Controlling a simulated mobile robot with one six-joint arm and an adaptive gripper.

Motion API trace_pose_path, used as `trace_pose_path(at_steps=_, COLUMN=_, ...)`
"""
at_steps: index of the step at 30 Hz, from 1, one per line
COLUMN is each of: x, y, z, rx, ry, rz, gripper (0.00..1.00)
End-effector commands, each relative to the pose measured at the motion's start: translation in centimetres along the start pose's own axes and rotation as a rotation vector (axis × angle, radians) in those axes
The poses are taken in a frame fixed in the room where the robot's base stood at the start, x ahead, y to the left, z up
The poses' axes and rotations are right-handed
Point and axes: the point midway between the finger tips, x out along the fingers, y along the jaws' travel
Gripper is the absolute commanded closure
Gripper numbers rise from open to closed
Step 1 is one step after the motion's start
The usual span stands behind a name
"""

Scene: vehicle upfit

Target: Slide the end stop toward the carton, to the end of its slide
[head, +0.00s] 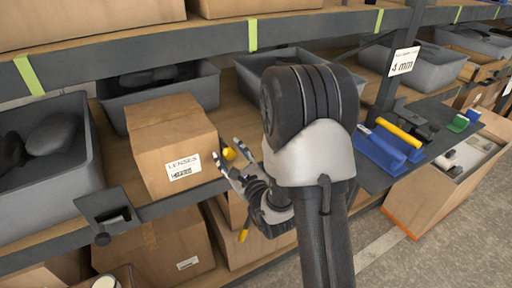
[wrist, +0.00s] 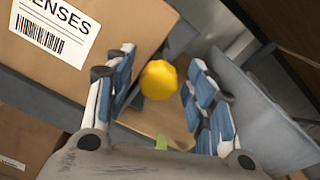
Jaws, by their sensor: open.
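The carton (head: 174,146), brown with a LENSES label, stands on the shelf left of my gripper; it also shows at upper left in the wrist view (wrist: 105,35). A yellow knob (head: 229,154) sits just right of the carton, and appears to be the end stop's handle; the rest of the end stop is not clearly seen. My gripper (head: 228,157) is open at the knob. In the wrist view the yellow knob (wrist: 159,81) lies between the two spread, blue-padded fingers (wrist: 162,62), with visible space on both sides. Contact cannot be seen.
Grey bins (head: 160,93) stand behind the carton, and another (head: 45,205) to its left. A dark bracket (head: 103,208) is on the shelf's front edge. More cartons (head: 160,250) fill the shelf below. A dark tray (head: 372,178) with tools lies to the right.

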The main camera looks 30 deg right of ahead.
Motion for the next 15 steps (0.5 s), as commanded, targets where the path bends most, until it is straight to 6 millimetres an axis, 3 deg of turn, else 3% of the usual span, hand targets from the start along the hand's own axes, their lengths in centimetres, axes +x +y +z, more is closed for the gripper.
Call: trace_pose_path(at_steps=15, x=-3.7, y=-0.1, z=0.1, rx=0.0, ry=0.004, rz=0.001, gripper=0.5)
